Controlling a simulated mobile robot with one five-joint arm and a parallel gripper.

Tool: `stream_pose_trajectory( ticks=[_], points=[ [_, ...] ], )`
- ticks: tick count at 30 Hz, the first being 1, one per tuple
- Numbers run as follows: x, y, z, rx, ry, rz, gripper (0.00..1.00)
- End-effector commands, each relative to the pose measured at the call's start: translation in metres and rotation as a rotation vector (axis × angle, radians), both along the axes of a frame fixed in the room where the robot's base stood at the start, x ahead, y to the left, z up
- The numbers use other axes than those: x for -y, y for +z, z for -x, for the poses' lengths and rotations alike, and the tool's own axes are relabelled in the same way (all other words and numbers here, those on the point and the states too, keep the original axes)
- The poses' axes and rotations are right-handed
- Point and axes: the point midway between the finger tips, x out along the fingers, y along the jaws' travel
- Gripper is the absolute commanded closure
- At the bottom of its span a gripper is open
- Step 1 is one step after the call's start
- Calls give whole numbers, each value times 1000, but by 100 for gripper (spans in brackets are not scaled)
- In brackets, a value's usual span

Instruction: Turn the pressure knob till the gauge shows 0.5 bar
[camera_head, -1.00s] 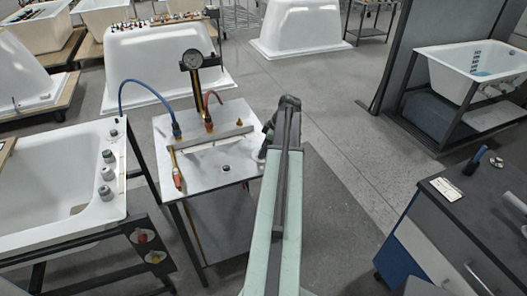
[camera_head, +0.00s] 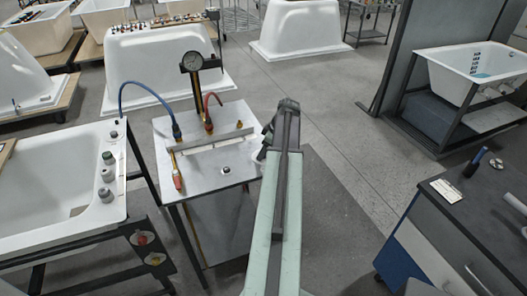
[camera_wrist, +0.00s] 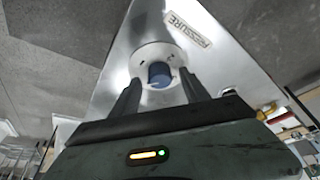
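In the wrist view the blue pressure knob (camera_wrist: 159,75) sits on a round white base on a metal plate with a "PRESSURE" label (camera_wrist: 188,29). My gripper (camera_wrist: 160,80) is open, with one finger on each side of the knob and a visible gap to it. In the head view my gripper (camera_head: 266,145) is at the bench's right edge; the knob is not clearly seen there.
A blue hose (camera_head: 135,84) and a red hose (camera_head: 208,102) join fittings on the bench. A white tub (camera_head: 60,165) stands close at left. A dark-topped cabinet (camera_head: 475,195) is at right. The floor between is clear.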

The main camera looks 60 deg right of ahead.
Motion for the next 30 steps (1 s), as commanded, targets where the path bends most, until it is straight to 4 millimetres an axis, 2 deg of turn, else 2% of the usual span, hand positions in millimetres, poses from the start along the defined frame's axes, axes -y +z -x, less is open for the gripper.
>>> stream_pose_trajectory(
  ticks=[5, 8, 19, 22, 30],
  points=[
    [0, 2, 0, 0, 0, -1, 46],
    [0, 10, 3, 0, 0, -1, 46],
    [4, 70, 24, 0, -1, 0, 46],
    [5, 75, 28, 0, 0, 0, 46],
    [5, 72, 28, 0, 0, 0, 46]
  ],
)
